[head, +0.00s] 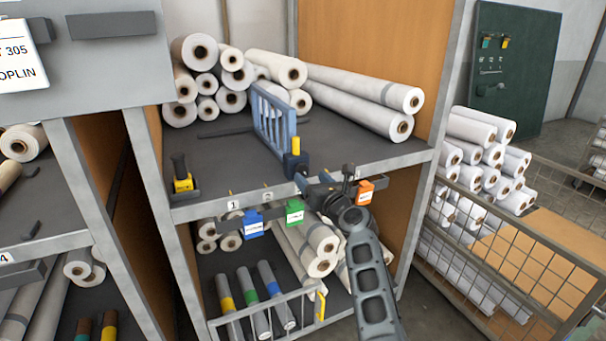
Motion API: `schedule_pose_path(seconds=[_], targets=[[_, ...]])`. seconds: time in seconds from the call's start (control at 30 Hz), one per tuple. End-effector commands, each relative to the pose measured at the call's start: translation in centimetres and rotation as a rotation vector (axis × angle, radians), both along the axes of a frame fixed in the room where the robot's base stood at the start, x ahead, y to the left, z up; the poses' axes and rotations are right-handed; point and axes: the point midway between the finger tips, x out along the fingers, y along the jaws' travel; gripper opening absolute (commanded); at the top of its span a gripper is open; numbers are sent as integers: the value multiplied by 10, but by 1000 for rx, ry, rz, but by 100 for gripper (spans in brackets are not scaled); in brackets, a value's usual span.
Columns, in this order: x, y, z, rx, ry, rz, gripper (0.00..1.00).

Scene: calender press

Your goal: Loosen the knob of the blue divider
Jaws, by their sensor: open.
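The blue divider (268,112) stands upright on the upper shelf, between the stacked rolls on its left and the long rolls on its right. Its dark blue clamp (295,163) sits at the shelf's front edge, with a yellow upright piece (296,146) on top. My gripper (303,185) is open, in front of the shelf edge just below and right of the clamp. The divider's knob cannot be made out clearly; it is small and partly hidden by my gripper. I cannot tell whether the fingers touch it.
Blue (253,224), green (294,212) and orange (365,192) tags hang along the front edge. A black and yellow clamp (182,176) stands at the shelf's left end. A wire cage (505,262) stands right. The shelf front left of the divider is mostly clear.

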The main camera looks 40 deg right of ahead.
Motion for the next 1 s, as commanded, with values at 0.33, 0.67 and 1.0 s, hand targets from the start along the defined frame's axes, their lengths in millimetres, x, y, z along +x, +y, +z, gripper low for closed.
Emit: schedule_pose_path(seconds=[0.33, 0.67, 1.0], targets=[[41, -12, -1, -1, 1, -2, 65], [46, -13, -1, -4, 2, -1, 65], [46, -14, -1, -4, 2, -1, 38]])
